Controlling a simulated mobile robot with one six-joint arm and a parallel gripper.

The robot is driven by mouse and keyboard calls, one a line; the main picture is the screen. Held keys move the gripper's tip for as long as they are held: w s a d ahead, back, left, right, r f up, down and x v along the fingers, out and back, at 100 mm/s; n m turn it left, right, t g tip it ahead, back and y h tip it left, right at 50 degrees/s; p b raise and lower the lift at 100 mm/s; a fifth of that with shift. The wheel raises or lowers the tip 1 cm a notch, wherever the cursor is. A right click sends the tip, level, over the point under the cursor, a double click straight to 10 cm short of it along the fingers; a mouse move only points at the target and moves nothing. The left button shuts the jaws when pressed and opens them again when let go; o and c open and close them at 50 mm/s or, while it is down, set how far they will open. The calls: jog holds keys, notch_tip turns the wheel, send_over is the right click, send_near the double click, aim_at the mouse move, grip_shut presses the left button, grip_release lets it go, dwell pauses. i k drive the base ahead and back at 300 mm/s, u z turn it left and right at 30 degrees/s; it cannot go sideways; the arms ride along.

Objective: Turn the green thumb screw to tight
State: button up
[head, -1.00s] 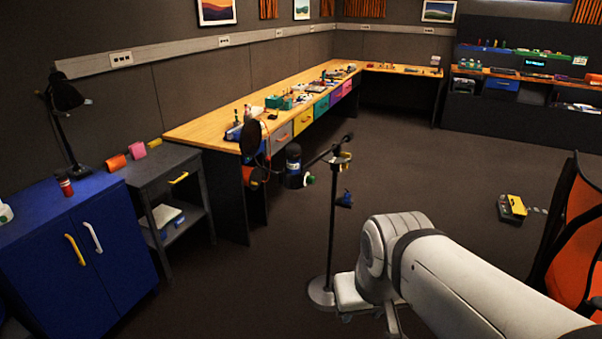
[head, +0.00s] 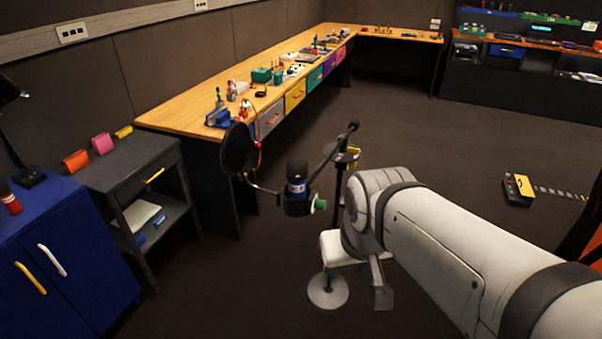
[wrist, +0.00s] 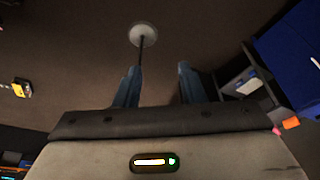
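The green thumb screw (head: 319,204) is a small green knob on the right side of the black microphone's holder (head: 297,189), on a boom stand in the middle of the head view. The stand's round base (head: 328,291) is on the floor; it also shows in the wrist view (wrist: 143,35), with its thin pole running down toward the left finger. My gripper (wrist: 157,72) shows two blue fingers, spread apart with nothing visible between them. The green screw does not show in the wrist view. In the head view my arm hides part of the stand, and I cannot make out my fingers.
A round black pop filter (head: 237,149) hangs left of the microphone. A wooden workbench (head: 190,112) runs along the wall behind. A grey side table (head: 118,165) and a blue cabinet (head: 75,240) stand left. A yellow-black case (head: 518,189) lies on open floor at right.

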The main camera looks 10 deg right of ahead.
aim_at(319, 204)
jog(key=z, duration=1.95)
jog(key=k, duration=1.3)
jog(key=u, duration=0.35)
jog(key=i, duration=1)
jog(key=u, duration=0.1)
